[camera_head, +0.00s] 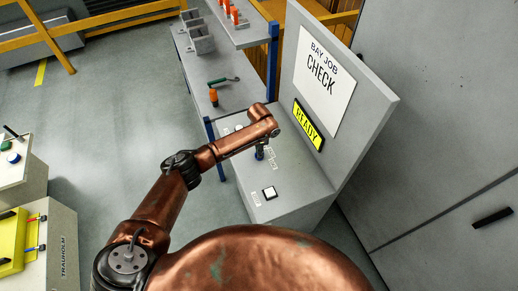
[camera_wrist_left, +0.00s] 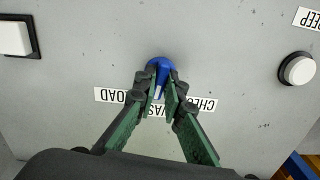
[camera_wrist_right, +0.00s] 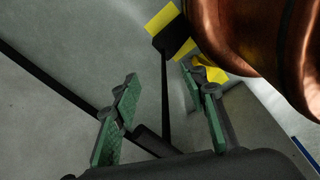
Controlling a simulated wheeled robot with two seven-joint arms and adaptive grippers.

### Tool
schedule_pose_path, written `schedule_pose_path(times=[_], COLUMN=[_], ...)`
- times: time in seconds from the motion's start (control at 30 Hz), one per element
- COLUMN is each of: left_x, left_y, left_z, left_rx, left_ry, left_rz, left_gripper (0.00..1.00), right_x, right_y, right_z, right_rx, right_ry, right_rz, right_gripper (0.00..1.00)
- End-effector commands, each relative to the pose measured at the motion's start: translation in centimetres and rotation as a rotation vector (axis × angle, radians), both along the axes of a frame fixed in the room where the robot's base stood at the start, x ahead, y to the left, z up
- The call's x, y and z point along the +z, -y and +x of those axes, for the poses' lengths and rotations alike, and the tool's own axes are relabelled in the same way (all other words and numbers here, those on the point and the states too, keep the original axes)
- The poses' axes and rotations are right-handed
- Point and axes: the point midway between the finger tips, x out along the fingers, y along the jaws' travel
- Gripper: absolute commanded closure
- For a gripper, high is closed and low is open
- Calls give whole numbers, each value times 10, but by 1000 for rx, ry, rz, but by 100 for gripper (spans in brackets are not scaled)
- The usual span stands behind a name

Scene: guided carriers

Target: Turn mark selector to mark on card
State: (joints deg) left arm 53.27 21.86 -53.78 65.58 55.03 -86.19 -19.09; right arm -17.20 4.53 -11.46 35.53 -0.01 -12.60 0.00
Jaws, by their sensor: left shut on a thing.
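The mark selector is a blue knob (camera_wrist_left: 160,66) on the grey sloped panel (camera_head: 300,185). Upside-down labels (camera_wrist_left: 112,95) beside it read LOAD, a partly covered word starting WAS, and CHECK. A white line on the knob shows between the fingers, towards the middle label; its exact direction is hard to tell. My left gripper (camera_wrist_left: 161,90) is shut on the knob; in the head view the gripper (camera_head: 260,152) reaches down to the panel. The card (camera_head: 325,75) on the upright board reads BAY JOB CHECK. My right gripper (camera_wrist_right: 165,100) is open and empty, away from the panel.
A yellow display (camera_head: 308,125) below the card reads READY. A square white button (camera_head: 269,193) and a round white button (camera_wrist_left: 298,69) flank the knob. Open floor (camera_head: 110,120) lies to the left.

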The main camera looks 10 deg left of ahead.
Motion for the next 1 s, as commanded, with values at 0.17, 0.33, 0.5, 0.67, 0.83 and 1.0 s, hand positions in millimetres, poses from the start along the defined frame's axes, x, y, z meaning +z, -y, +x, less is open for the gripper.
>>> schedule_pose_path(times=[0.17, 0.33, 0.5, 0.67, 0.83, 1.0], left_x=[3, 3, 3, 2, 2, 1], left_y=[1, 2, 1, 1, 1, 1], left_z=[-1, -1, -1, -1, -1, 0], left_rx=[167, 329, 490, 631, 758, 854], left_ry=[-3, -4, -3, -3, -3, -1], left_rz=[-2, -1, -1, -1, -1, 0], left_gripper=[100, 100, 100, 100, 100, 100], right_x=[23, 38, 51, 61, 69, 75], right_y=[0, 1, 1, 1, 1, 1], right_z=[1, 1, 1, 2, 2, 2], right_rx=[0, 0, 0, 0, 0, 0], right_ry=[1, 2, 2, 2, 3, 3], right_rz=[-1, -1, -1, -1, -2, -2], right_gripper=[60, 60, 60, 60, 60, 60])
